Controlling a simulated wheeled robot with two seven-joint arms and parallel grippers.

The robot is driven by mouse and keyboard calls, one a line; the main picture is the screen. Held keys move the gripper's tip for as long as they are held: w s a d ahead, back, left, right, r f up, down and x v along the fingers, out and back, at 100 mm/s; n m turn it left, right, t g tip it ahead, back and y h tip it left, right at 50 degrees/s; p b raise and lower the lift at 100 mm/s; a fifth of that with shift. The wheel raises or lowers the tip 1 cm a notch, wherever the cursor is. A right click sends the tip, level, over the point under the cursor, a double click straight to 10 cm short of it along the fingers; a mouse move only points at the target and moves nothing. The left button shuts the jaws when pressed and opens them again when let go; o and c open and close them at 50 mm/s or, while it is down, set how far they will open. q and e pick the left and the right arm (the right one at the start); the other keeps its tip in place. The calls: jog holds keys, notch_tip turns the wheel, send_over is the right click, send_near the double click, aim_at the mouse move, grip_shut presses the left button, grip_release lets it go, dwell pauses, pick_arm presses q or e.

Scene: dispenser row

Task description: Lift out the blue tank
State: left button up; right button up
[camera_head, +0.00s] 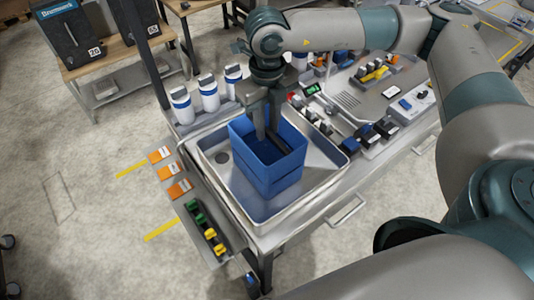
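The blue tank (268,178) is an open-topped box. It stands upright in the metal basin (328,172) at the near left end of the workbench. My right gripper (269,138) points down at the tank's far side, its fingers reaching to the rim and into the opening. The far wall is partly hidden behind the fingers. I cannot tell whether they are closed on that wall or apart. The tank's underside is hidden, so I cannot tell whether it touches the basin floor. My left gripper is not in view.
White bottles with blue bands (209,94) stand behind the basin on the left. Small devices (362,135) crowd the bench to the right. Open floor lies left.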

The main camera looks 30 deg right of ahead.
grip_shut()
dwell(1.1)
jog(key=shift+w+r, duration=0.1)
jog(key=shift+w, duration=0.05)
